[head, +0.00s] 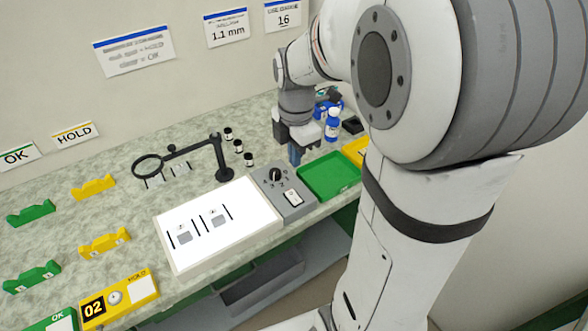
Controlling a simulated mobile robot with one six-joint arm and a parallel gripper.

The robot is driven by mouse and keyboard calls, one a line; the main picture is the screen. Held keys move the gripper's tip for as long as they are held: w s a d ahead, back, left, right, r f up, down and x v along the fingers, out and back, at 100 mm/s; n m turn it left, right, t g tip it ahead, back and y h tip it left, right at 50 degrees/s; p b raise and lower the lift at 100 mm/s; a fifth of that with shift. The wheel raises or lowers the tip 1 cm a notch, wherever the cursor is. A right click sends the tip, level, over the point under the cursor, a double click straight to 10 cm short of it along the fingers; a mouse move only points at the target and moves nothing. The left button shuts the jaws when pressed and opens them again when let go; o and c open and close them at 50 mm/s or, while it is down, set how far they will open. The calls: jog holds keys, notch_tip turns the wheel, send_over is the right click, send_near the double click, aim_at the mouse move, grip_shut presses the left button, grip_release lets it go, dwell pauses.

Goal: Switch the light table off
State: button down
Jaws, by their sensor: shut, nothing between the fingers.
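The light table (243,247) stands in the middle of the bench, and its top is bright white. Several thin dark rods and two small grey patches lie on it. A grey control box (298,211) adjoins its right side, with a black knob (275,174) and a white switch plate (292,197). I cannot tell the position of the switch. My gripper (295,160) points down near the back right of the control box, close to the green tray. It is shut and empty, and appears apart from the knob and switch.
A magnifier on a black stand (222,160) and several small dark bottles (238,146) stand behind the light table. A green tray (330,178) is right of the box, with a blue-and-white bottle (332,125) behind. Green and yellow rod holders (104,243) are at left.

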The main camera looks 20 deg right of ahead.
jog(key=shift+r, duration=0.7)
jog(key=shift+f, duration=0.1)
jog(key=b, duration=0.6)
jog(key=shift+w+d+f+t+b, duration=0.1)
jog(key=shift+w+f+t+b, duration=0.1)
jog(key=shift+f+t+b, duration=0.15)
jog(key=shift+b, duration=0.8)
jog(key=shift+s+r+t+b, duration=0.25)
jog(key=shift+r+b, duration=0.35)
jog(key=shift+b, duration=0.4)
